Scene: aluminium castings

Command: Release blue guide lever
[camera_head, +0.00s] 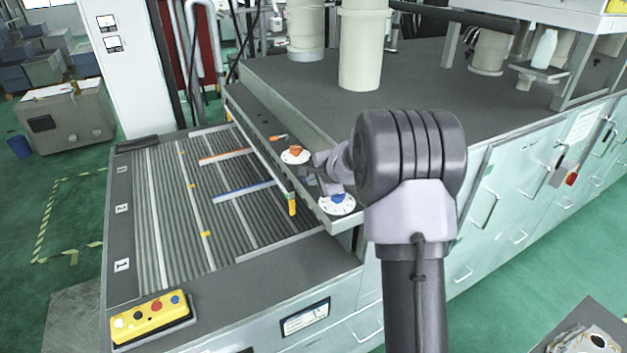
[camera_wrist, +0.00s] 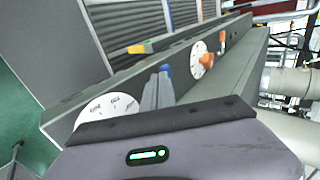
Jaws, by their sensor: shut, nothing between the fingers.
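The blue guide lever (camera_head: 338,197) sits on a white round dial (camera_head: 337,206) at the near end of the grey ledge beside the roller conveyor. In the wrist view a blue piece (camera_wrist: 165,70) shows just beyond my fingertips, and the white dial (camera_wrist: 106,108) lies to their left. My gripper (camera_head: 322,184) is close by the lever, on its upper left in the head view. Its fingers (camera_wrist: 158,88) are shut with nothing between them. I cannot tell whether they touch the lever. Part of the lever is hidden behind my fingers in the wrist view.
An orange lever (camera_head: 295,150) on a second white dial stands further along the ledge. A blue bar (camera_head: 243,191) and an orange bar (camera_head: 224,156) lie across the rollers. A yellow button box (camera_head: 152,318) is at the conveyor's near corner. Beige cylinders (camera_head: 362,50) stand behind.

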